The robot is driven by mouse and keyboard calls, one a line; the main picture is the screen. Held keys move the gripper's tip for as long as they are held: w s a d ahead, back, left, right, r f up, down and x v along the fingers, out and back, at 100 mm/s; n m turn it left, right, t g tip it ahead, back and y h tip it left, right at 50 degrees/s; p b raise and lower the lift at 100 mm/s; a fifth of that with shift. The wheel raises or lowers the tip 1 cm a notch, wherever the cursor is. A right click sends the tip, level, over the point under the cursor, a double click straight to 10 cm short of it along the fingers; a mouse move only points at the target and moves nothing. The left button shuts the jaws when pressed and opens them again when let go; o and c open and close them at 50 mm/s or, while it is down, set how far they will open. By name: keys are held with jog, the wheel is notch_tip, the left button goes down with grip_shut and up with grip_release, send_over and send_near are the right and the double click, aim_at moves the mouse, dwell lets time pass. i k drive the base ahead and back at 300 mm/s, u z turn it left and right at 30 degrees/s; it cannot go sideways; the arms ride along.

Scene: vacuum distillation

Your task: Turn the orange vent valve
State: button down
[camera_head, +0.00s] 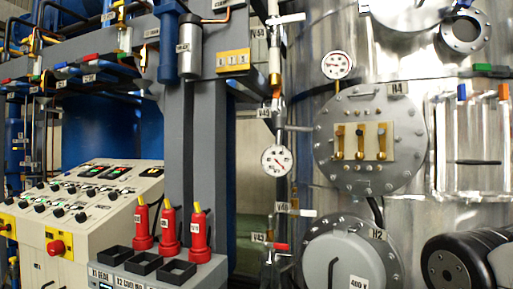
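A small orange handle (503,91) shows at the far right edge, at the top of an upright tube on the shiny steel vessel (305,125). A similar blue handle (462,92) sits just to its left, and a green handle (483,67) lies flat above them. No label is readable on the orange handle. A dark part of my arm shows in the lower right corner, below these handles. My gripper is not in view.
A round flange marked H4 (371,140) with brass levers is left of the handles. A thin dark bar (478,162) crosses the tubes below them. Gauges (277,160) and pipes stand left of the vessel. Red bottles (170,235) and a control console (85,210) are at left.

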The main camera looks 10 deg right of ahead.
aim_at(277, 91)
jog(key=z, duration=0.05)
jog(key=k, duration=0.6)
jog(key=u, duration=1)
jog(key=i, duration=1.2)
jog(key=z, duration=0.2)
